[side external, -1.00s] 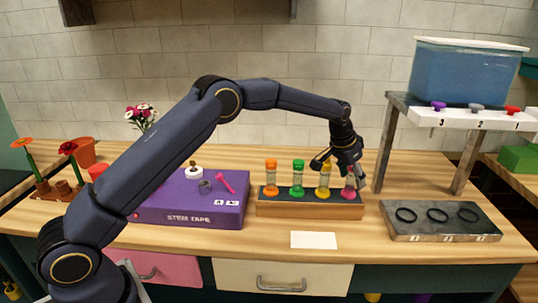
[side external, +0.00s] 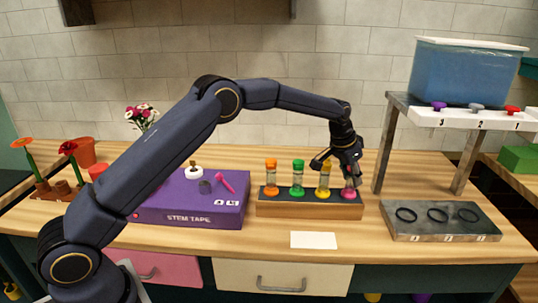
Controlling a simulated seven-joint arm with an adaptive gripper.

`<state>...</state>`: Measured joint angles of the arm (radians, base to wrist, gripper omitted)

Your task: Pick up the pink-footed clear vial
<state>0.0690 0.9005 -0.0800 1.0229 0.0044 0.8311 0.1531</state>
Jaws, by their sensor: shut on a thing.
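The pink-footed clear vial (side external: 348,193) stands at the right end of a dark-topped wooden rack (side external: 310,209). Its pink foot shows; its upper part is hidden by my gripper. My gripper (side external: 347,183) points down over the vial and is shut on it. The vial looks upright and its foot is still at the rack's top. Vials with an orange foot (side external: 271,191), a green foot (side external: 297,191) and a yellow foot (side external: 323,193) stand to its left in the same rack.
A purple stem tape box (side external: 192,200) is left of the rack. A grey tray with black rings (side external: 440,222) is to the right, below a metal stand (side external: 384,140) carrying a blue water tank (side external: 465,75). A white card (side external: 313,240) lies in front.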

